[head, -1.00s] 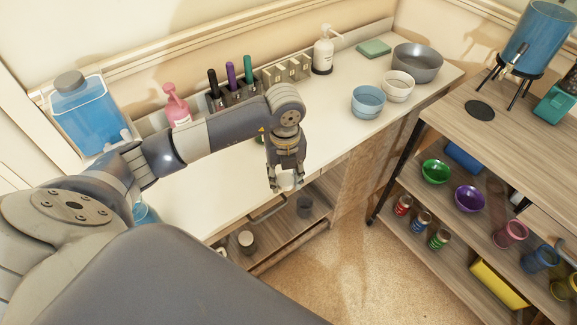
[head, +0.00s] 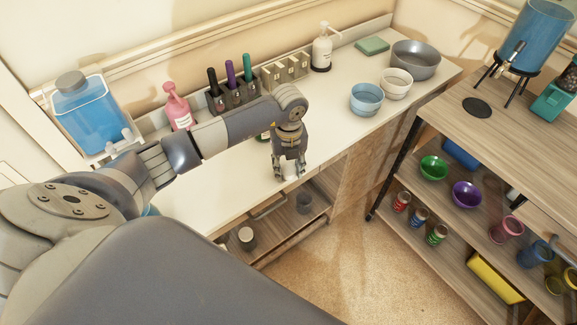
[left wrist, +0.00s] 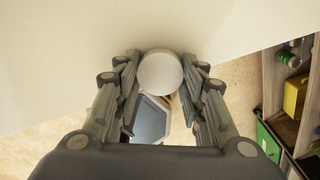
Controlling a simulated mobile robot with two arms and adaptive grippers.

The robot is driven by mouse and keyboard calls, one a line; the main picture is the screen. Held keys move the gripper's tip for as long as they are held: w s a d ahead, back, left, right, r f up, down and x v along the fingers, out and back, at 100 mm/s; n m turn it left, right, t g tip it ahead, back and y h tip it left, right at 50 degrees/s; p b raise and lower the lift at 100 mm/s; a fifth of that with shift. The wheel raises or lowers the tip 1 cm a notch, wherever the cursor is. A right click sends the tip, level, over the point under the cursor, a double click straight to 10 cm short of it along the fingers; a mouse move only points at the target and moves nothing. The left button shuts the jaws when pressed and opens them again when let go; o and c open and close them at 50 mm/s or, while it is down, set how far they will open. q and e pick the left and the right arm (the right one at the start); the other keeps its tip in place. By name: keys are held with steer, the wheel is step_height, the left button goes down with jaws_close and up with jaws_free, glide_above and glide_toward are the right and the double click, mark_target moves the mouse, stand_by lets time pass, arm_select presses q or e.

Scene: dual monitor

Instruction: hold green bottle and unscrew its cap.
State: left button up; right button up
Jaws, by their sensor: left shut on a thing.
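My left gripper (head: 289,170) is over the front edge of the white counter, pointing down. It is shut on a white round thing (left wrist: 160,72), which sits between the fingertips in the left wrist view; only its pale round top shows clearly there. In the head view the white thing (head: 290,171) shows between the fingers; its lower part is hard to make out. No cap is clearly visible. My right gripper is out of view.
A rack (head: 235,95) with black, purple and teal upright items stands at the counter's back. A pink pump bottle (head: 178,106) and blue container (head: 90,112) are left. Bowls (head: 366,98) are right. A shelf unit (head: 505,125) stands across a floor gap.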

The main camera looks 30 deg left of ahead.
mark_target(289, 170)
arm_select(q)
steer(key=shift+f, duration=0.2)
steer(key=o, duration=1.2)
steer(key=shift+r, duration=0.1)
steer(key=shift+r, duration=0.15)
step_height(289, 170, up, 12)
steer(key=shift+b, duration=0.7)
